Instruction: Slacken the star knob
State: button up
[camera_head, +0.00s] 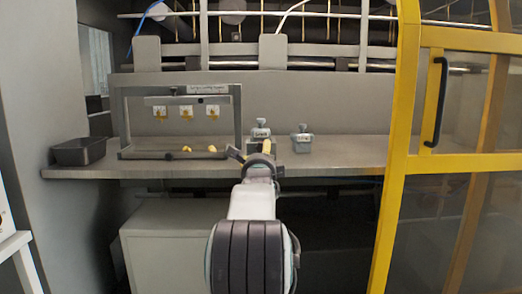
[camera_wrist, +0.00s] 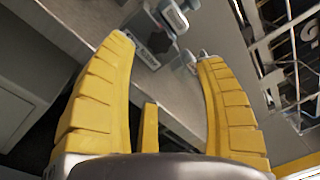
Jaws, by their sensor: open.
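My gripper (camera_head: 251,152) is open and empty at the front edge of the grey shelf; its yellow fingers stand wide apart in the wrist view (camera_wrist: 166,50). Just beyond it on the shelf is a grey clamp-like fitting (camera_head: 260,130), its lower part hidden by my gripper. A similar fitting (camera_head: 302,137) stands to its right. In the wrist view, a grey block with a dark plate (camera_wrist: 152,42) and a pale knob-like top (camera_wrist: 174,16) lies beyond the fingertips, apart from them. I cannot tell for certain which part is the star knob; a small dark knob (camera_head: 174,91) also tops the frame at left.
The grey shelf (camera_head: 345,150) is clear right of the fittings. A metal frame (camera_head: 238,110) with three yellow-marked tags and small yellow pieces stands left. A black tray (camera_head: 78,151) is at the far left. A yellow-framed guard door (camera_head: 408,100) bounds the right.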

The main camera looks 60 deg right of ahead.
aim_at(261, 148)
jog(key=shift+w+d+r+n+p, duration=0.1)
jog(key=shift+w+d+n+p, duration=1.25)
jog(key=shift+n, duration=3.5)
jog(key=shift+w+d+f+n+p, duration=0.1)
jog(key=shift+w+d+n+p, duration=0.35)
jog(key=shift+d+n+p, duration=3.05)
jog(key=shift+w+d+r+n+p, duration=0.15)
jog(key=shift+w+n+p, duration=0.6)
jog(key=shift+n, duration=5.4)
jog(key=shift+w, duration=0.15)
jog(key=c, duration=1.2)
